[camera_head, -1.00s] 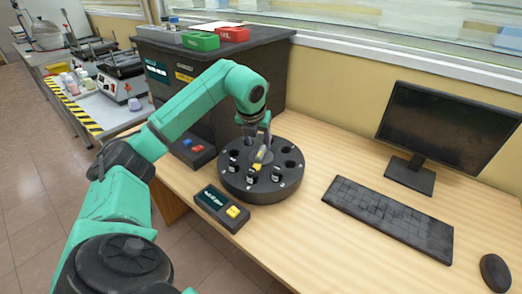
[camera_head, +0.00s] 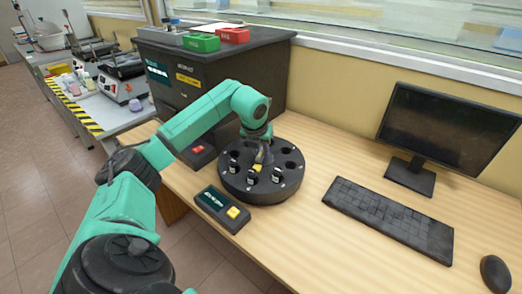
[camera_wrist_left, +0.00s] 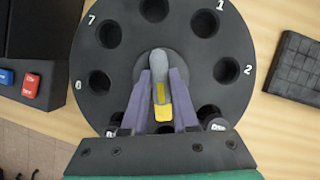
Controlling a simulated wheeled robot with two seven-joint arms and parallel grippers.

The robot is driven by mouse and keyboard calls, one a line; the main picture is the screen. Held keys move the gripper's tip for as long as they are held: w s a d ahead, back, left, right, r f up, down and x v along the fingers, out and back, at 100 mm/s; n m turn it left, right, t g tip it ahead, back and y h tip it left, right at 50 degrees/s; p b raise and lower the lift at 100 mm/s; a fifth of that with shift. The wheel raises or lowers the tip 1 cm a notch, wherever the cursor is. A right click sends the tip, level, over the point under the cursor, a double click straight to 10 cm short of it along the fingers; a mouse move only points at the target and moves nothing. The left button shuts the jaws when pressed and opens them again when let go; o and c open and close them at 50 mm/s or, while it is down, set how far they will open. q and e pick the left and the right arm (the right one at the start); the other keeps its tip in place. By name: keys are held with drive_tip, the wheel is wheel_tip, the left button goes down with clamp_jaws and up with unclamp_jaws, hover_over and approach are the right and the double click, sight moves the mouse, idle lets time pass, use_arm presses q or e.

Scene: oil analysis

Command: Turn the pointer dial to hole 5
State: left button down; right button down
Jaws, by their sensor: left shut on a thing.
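The pointer dial is a grey handle with a yellow tip (camera_wrist_left: 160,100) at the centre of a round black turntable (camera_head: 230,190). My left gripper (camera_head: 264,152) comes down from above onto the handle. In the left wrist view its two purple fingers (camera_wrist_left: 160,112) are shut around the handle, with the yellow tip toward the bottom of the picture. Numbers 7, 1, 2 and probably 6 show beside the holes. The holes and numbers at the bottom are hidden by the gripper, so the number under the tip cannot be read. My right gripper is not in view.
Several black-capped vials (camera_head: 251,177) stand in the turntable's near holes. A small box with a yellow button (camera_head: 235,212) sits in front. A keyboard (camera_head: 385,218), a monitor (camera_head: 445,125) and a mouse (camera_head: 495,272) are to the right. A dark cabinet (camera_head: 270,80) stands behind.

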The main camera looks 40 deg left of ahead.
use_arm(q)
drive_tip(key=shift+a+m, duration=0.1)
drive_tip(key=shift+m, duration=0.2)
drive_tip(key=m, duration=0.1)
drive_tip(key=m+h, duration=0.1)
drive_tip(key=m, duration=0.1)
drive_tip(key=shift+a+r+t+h, duration=0.1)
drive_tip(key=shift+t+h, duration=0.2)
drive_tip(key=shift+m+h+p, duration=0.65)
drive_tip(key=shift+m+h, duration=0.25)
drive_tip(key=shift+m, duration=1.6)
drive_tip(key=c, duration=0.7)
unclamp_jaws()
drive_tip(key=v, duration=1.4)
drive_tip(key=shift+w+a+r, duration=0.1)
drive_tip(key=shift+w+r, duration=0.05)
drive_tip(key=shift+r, duration=0.2)
